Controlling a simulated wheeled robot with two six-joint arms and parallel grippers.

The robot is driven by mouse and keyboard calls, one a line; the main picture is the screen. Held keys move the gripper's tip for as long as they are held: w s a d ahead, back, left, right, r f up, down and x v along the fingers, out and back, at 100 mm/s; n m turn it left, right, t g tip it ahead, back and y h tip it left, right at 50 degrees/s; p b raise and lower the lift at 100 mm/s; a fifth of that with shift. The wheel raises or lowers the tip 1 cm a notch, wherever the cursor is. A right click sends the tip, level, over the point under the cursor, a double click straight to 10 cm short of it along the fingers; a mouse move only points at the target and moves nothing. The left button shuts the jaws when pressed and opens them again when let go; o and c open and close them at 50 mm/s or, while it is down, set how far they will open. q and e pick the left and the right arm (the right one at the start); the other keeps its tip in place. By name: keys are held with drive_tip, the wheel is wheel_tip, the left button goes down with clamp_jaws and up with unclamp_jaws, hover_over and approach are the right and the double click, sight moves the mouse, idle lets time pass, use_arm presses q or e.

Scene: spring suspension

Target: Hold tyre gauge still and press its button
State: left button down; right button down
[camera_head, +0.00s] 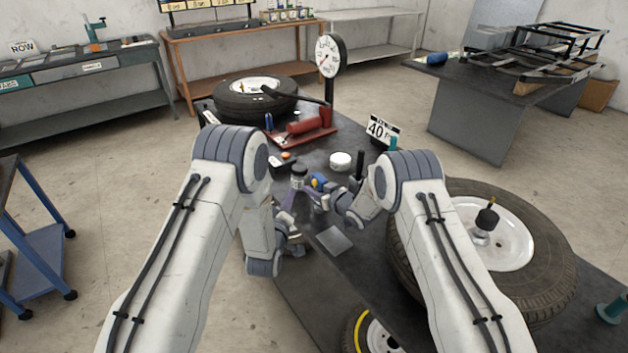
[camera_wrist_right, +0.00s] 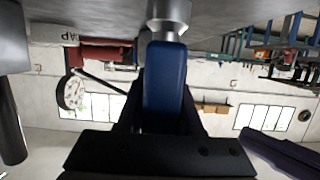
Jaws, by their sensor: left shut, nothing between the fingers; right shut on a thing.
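The tyre gauge seems to be the small blue-bodied tool (camera_head: 319,181) over the middle of the dark bench, with a yellowish spot on it. In the right wrist view its blue body (camera_wrist_right: 165,85) stands between my black fingers, with a silver neck at the top. My right gripper (camera_head: 318,193) is shut on it. My left gripper (camera_head: 287,204) is shut and empty, just left of the gauge and apparently apart from it. A dark purple bar (camera_wrist_right: 285,152), perhaps a left finger, shows low right in the wrist view. The gauge's button cannot be made out clearly.
A dark-capped jar (camera_head: 298,178) stands close behind my grippers. A white round tin (camera_head: 340,160), a "40" sign (camera_head: 383,131) and a red pump (camera_head: 305,137) with a dial (camera_head: 329,56) are further back. A large tyre (camera_head: 555,275) lies at right. A grey pad (camera_head: 334,240) lies in front.

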drive_tip(key=shift+c, duration=2.4)
unclamp_jaws()
drive_tip(key=shift+d, duration=0.1)
